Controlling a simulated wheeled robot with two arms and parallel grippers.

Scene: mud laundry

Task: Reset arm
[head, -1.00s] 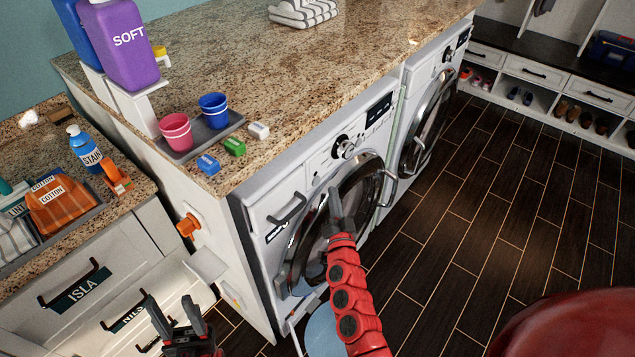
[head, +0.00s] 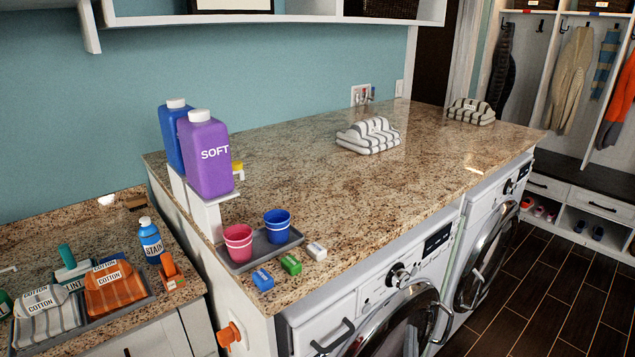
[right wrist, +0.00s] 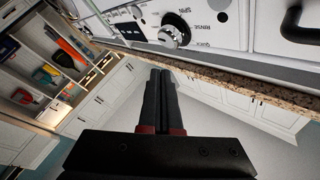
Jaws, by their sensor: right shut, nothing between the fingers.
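My right gripper (right wrist: 160,78) shows in the right wrist view, with its two dark fingers together and nothing between them. A washer's control panel with a round knob (right wrist: 174,28) is beyond it at the top of that view. Neither gripper shows in the head view, and my left gripper is out of sight.
The granite counter (head: 300,180) holds purple (head: 206,155) and blue (head: 174,135) bottles, a tray (head: 262,250) with pink and blue cups, and striped towels (head: 368,136). Two front-loading machines (head: 400,325) stand below. Dark floor (head: 520,310) is open at right.

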